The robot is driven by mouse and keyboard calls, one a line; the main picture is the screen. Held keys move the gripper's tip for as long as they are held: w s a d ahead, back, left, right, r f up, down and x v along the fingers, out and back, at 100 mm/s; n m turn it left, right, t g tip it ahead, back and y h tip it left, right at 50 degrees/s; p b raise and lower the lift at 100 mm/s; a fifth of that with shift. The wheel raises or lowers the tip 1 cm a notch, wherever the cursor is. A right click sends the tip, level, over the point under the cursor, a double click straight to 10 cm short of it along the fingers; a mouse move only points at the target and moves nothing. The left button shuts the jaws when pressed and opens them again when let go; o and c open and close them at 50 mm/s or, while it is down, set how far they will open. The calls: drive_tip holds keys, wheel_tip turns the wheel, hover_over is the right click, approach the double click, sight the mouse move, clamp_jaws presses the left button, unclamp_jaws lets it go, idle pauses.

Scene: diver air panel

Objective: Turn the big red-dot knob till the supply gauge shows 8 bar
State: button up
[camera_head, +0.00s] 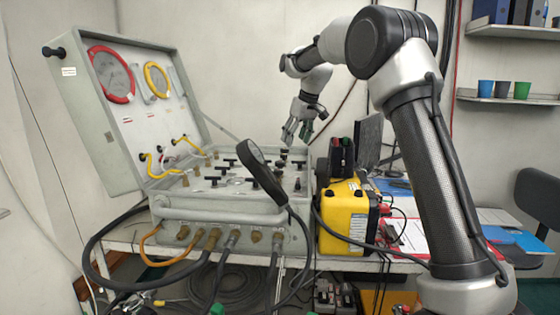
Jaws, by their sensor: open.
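The grey air panel case (225,203) stands open on the table, its lid raised at the left. Several dark knobs and fittings (214,180) stand on its deck. I cannot make out a red dot on any of them. The lid holds a red-rimmed gauge (111,74) and a yellow-rimmed gauge (157,80). Their readings and labels are too small to read, so I cannot tell which is the supply gauge. My gripper (297,139) is open and empty, pointing down above the back right of the deck, close over a dark knob (283,152).
A black round-headed thing (262,172) with a cable rises at the deck's front right and hides part of it. A yellow box (345,213) stands right of the case. Hoses (100,245) hang in front. Cups (503,89) stand on a shelf.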

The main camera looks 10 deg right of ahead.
approach(281, 162)
drive_tip(key=f, duration=0.1)
drive_tip(key=shift+n, duration=0.3)
drive_tip(key=x, duration=0.8)
drive_tip(key=shift+w+r, duration=0.1)
drive_tip(key=shift+w, duration=0.3)
drive_tip(key=shift+a, duration=0.1)
drive_tip(key=c, duration=1)
